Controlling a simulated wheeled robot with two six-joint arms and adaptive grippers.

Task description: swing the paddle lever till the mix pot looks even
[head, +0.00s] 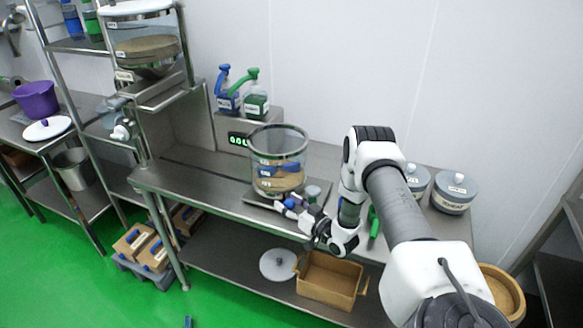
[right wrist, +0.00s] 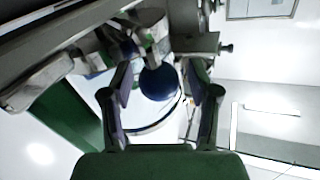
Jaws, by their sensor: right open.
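The clear mix pot (head: 281,146) stands upright on a flat plate on the steel table. Its lower part holds tan-brown material with blue patches near labels, so its evenness is hard to judge. My right gripper (head: 290,208) is low in front of the pot, pointing left. In the right wrist view its two fingers (right wrist: 162,100) are apart and open, with a dark blue ball knob (right wrist: 158,82) showing between them. The knob looks like the paddle lever's end, but its shaft is hidden. Contact cannot be told. My left gripper is out of view.
A green digital readout (head: 239,141) is behind the pot. Blue and green bottles (head: 255,104) stand on a ledge behind. Grey lidded tubs (head: 453,192) are at the right. A wooden crate (head: 329,280) and white lid (head: 278,265) lie on the lower shelf. The left tabletop is clear.

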